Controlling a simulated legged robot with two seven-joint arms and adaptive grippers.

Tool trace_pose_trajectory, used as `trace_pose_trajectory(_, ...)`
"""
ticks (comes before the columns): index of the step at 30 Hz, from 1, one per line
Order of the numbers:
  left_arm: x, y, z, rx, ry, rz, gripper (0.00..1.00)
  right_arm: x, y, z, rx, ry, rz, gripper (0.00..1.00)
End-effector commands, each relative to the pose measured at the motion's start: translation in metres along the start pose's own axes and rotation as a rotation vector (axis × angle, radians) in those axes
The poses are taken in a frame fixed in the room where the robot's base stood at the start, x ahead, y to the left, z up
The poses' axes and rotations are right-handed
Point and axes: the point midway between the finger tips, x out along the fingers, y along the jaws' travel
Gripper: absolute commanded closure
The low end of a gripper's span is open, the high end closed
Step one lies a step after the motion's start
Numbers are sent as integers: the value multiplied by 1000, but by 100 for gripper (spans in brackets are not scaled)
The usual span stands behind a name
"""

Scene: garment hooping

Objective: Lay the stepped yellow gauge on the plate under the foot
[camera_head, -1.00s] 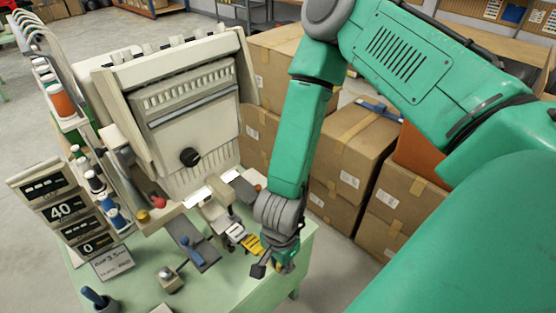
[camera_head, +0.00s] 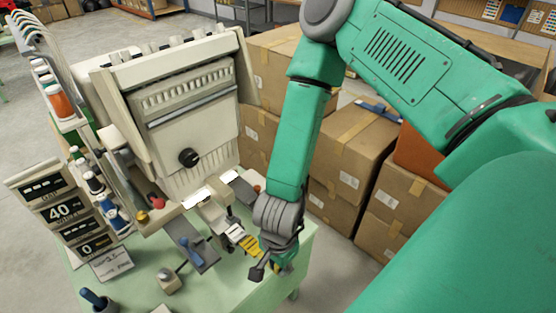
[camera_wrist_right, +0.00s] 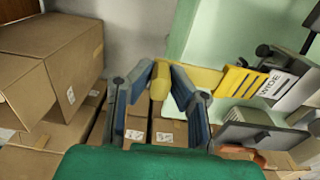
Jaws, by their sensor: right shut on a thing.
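In the right wrist view the gauge (camera_wrist_right: 238,80) runs right from a yellow grip end between my fingers. My right gripper (camera_head: 270,268) is shut on that end; its blue fingers (camera_wrist_right: 162,90) stand either side of it. The gauge's barred part lies close beside a pale piece marked WIDE (camera_wrist_right: 275,86). Whether they touch, I cannot tell. The plate and foot are hard to make out among the machine's parts. My left gripper is not in view.
The cream machine (camera_head: 190,110) stands behind the green table (camera_head: 225,287). Cardboard boxes (camera_head: 350,150) are stacked beyond the table's right edge. Number displays (camera_head: 62,212) stand at left.

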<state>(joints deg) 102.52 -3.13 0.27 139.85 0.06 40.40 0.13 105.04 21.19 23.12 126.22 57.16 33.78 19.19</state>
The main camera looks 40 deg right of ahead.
Motion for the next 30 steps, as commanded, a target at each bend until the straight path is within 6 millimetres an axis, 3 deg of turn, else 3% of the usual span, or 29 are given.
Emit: trace_pose_trajectory(30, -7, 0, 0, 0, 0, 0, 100, 1, -27, 0, 0, 1, -1, 100)
